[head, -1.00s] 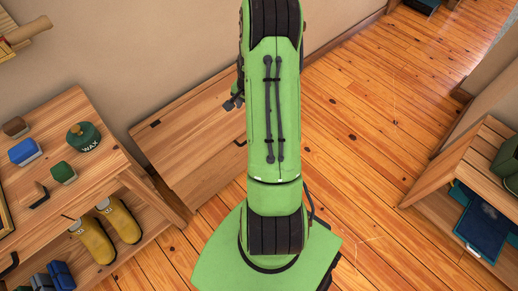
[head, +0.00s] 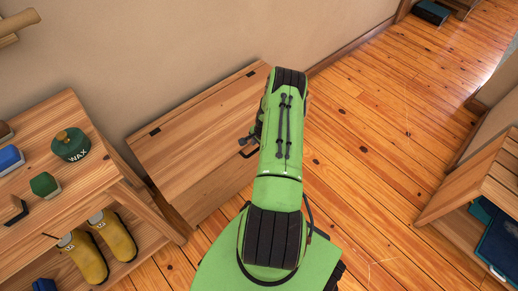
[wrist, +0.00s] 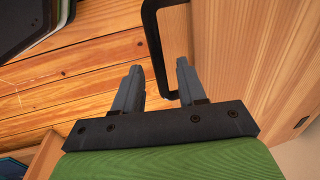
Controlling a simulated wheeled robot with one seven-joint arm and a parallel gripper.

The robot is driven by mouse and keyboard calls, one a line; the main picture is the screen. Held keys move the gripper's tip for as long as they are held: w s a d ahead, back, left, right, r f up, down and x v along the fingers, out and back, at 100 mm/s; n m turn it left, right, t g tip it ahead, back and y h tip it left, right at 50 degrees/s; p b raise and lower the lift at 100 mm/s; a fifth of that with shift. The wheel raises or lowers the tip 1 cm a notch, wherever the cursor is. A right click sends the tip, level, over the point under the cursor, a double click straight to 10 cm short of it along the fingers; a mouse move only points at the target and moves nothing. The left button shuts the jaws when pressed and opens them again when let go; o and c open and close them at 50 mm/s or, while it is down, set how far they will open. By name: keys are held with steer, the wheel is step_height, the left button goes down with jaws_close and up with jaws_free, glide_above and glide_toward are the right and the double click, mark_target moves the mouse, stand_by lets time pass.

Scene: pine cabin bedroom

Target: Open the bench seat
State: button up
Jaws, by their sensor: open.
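The bench seat (head: 190,135) is a pale wooden chest against the wall in the head view, with its lid lying shut and dark hinges along the back edge. A black handle (head: 249,153) sits at its front edge. My gripper (head: 250,139) is beside the handle, partly hidden by my green arm. In the wrist view my gripper (wrist: 158,65) is open, its two grey fingers pointing toward the bench front. The black handle (wrist: 152,40) there runs between the fingertips in the picture. I cannot tell whether either finger touches it.
A wooden shelf unit (head: 75,112) stands at the left, close to the bench, holding a green WAX tin (head: 71,147), brushes and yellow shoes (head: 85,255). Another wooden shelf (head: 470,190) is at the right. The plank floor (head: 370,130) between is clear.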

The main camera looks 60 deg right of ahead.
steer(key=shift+f, duration=0.5)
jaws_close()
steer(key=shift+r, duration=0.2)
